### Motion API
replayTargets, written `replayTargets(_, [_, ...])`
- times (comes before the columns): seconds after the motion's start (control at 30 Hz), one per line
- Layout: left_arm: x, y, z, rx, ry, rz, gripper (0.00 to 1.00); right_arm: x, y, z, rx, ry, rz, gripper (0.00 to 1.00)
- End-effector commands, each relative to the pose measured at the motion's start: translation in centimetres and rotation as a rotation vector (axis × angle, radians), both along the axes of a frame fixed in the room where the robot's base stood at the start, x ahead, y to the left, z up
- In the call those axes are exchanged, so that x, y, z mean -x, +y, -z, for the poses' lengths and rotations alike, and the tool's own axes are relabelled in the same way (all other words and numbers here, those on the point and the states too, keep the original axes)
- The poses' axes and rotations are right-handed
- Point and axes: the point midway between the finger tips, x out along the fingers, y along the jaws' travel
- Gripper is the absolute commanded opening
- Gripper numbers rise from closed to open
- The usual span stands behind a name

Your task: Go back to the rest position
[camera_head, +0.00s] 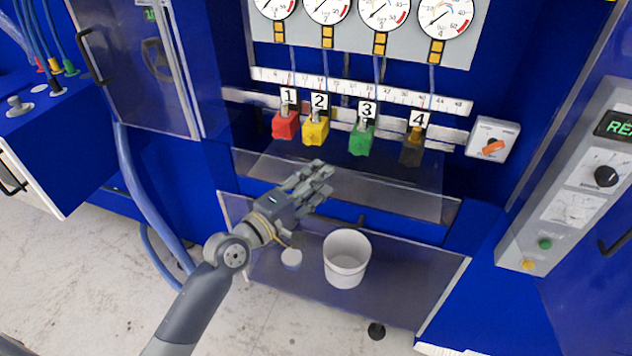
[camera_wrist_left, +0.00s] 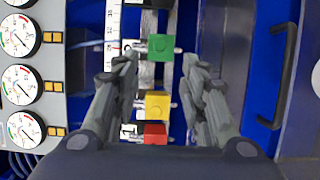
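My left gripper (camera_head: 318,180) reaches in from the left in the head view and hangs in front of the blue machine, below the numbered blocks. In the left wrist view its two fingers (camera_wrist_left: 162,70) stand apart with nothing between them, so it is open and empty. Beyond the fingers are the red block (camera_wrist_left: 155,133), the yellow block (camera_wrist_left: 157,104) and the green block (camera_wrist_left: 161,47). In the head view the red (camera_head: 285,124), yellow (camera_head: 315,130), green (camera_head: 361,139) and dark (camera_head: 412,148) blocks sit in a row under labels 1 to 4. My right gripper is not in view.
A white bucket (camera_head: 346,262) stands on the clear lower shelf (camera_head: 420,290), below and right of the gripper. Several gauges (camera_head: 385,12) are above. An orange switch (camera_head: 493,147) and a control panel (camera_head: 575,185) are to the right. A blue hose (camera_head: 140,195) hangs at left.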

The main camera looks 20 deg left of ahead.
Motion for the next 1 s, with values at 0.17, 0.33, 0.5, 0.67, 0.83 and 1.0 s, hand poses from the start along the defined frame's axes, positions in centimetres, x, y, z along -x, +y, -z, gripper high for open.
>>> replayTargets(0.17, [0.3,0.1,0.0,0.001,0.0,0.0,0.39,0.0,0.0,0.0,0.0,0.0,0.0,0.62])
replayTargets(0.33, [0.3,0.1,0.0,0.001,0.0,0.0,0.39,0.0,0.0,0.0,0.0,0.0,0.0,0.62])
replayTargets(0.5, [0.3,0.1,0.0,0.0,0.0,0.0,0.39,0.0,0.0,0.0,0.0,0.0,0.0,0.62])
replayTargets(0.67, [0.0,0.6,2.9,-0.048,0.033,-0.018,0.39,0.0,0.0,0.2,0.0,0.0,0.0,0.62])
replayTargets(0.83, [0.1,2.2,13.4,-0.241,0.148,-0.06,0.39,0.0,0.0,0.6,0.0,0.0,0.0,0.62])
replayTargets(1.0, [3.1,3.9,26.2,-0.503,0.291,-0.05,0.39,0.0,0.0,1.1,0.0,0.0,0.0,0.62])
